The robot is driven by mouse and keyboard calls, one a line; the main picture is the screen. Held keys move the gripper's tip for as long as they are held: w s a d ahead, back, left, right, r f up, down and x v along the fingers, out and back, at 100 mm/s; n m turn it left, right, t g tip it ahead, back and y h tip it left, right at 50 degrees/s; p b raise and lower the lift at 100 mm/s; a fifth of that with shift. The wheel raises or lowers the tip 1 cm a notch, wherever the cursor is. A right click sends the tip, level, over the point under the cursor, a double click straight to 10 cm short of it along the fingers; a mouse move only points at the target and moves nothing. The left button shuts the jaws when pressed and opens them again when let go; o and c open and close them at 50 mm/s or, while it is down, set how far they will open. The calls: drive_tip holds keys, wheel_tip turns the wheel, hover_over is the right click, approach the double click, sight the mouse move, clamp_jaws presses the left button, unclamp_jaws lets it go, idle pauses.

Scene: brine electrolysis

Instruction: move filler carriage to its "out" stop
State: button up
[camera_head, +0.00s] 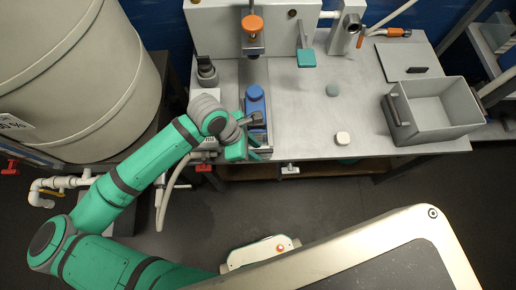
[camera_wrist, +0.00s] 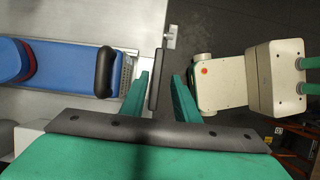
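The filler carriage (camera_head: 255,97) is a blue block on a metal rail that runs toward the bench's front edge. In the wrist view the blue carriage (camera_wrist: 55,65) lies at left, with a black handle (camera_wrist: 104,72) on its near end. My gripper (camera_head: 256,152) is low at the front end of the rail. In the wrist view its two green fingers (camera_wrist: 160,88) are apart, to the right of the handle and not around it. A dark upright bar (camera_wrist: 155,78) shows between the fingers; I cannot tell its depth. The "out" stop cannot be made out for certain.
A grey open bin (camera_head: 440,108) stands at the bench's right. A large tank (camera_head: 75,80) stands at left. A machine with an orange knob (camera_head: 252,23) is behind the rail.

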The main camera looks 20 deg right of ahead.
drive_tip(key=v, duration=0.8)
drive_tip(key=shift+s+r, duration=0.1)
drive_tip(key=s+a+n+t+h, duration=0.3)
drive_tip(key=s+n+t+h, duration=0.3)
drive_tip(key=n, duration=0.8)
drive_tip(key=s+a+n+t+h, duration=0.35)
drive_tip(key=s+n, duration=0.45)
drive_tip(key=n, duration=0.5)
drive_tip(key=s+a+f+n+t+y, duration=0.2)
drive_tip(key=f+n+t+y, duration=0.2)
drive_tip(key=n+y, duration=0.55)
drive_tip(key=s+a+f+n+t+y, duration=0.1)
drive_tip(key=a+f+n+t+y, duration=0.2)
drive_tip(key=n, duration=1.2)
drive_tip(key=d+r+n+y, duration=0.1)
drive_tip(key=d+n, duration=0.4)
drive_tip(key=d, duration=0.1)
drive_tip(key=shift+r+n, duration=0.25)
drive_tip(key=shift+n, duration=0.1)
